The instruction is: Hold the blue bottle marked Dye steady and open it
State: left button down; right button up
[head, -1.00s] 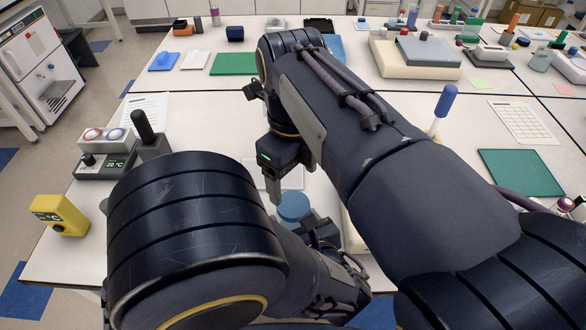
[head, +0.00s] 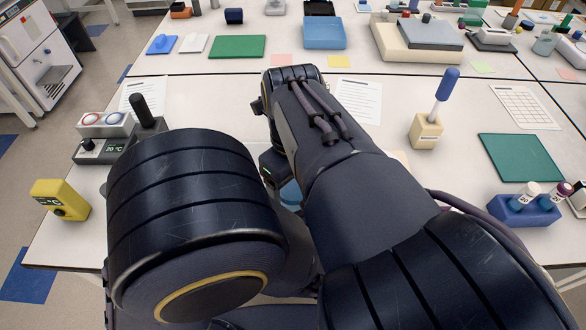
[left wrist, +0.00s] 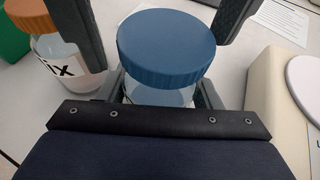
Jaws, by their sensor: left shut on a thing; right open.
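The blue bottle's lid (left wrist: 166,45) fills the middle of the left wrist view, on a clear body (left wrist: 158,96). The lid is on and no Dye label shows. My left gripper (left wrist: 160,94) is shut on the bottle, below the lid. My right gripper (left wrist: 160,48) is open, with one dark finger on each side of the lid and gaps between. In the head view a small part of the blue lid (head: 291,195) shows below my right wrist; my arms hide the rest and my left gripper.
A bottle with an orange lid (left wrist: 47,17) stands close at the left in the left wrist view. A pale device (left wrist: 275,80) is at its right. In the head view, a pipette stand (head: 426,130) and a blue tube rack (head: 525,208) stand to the right.

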jog(key=c, duration=1)
jog(key=n, duration=0.6)
jog(key=shift+n, duration=0.4)
jog(key=o, duration=1.1)
jog(key=shift+s, duration=0.1)
jog(key=shift+r, duration=0.1)
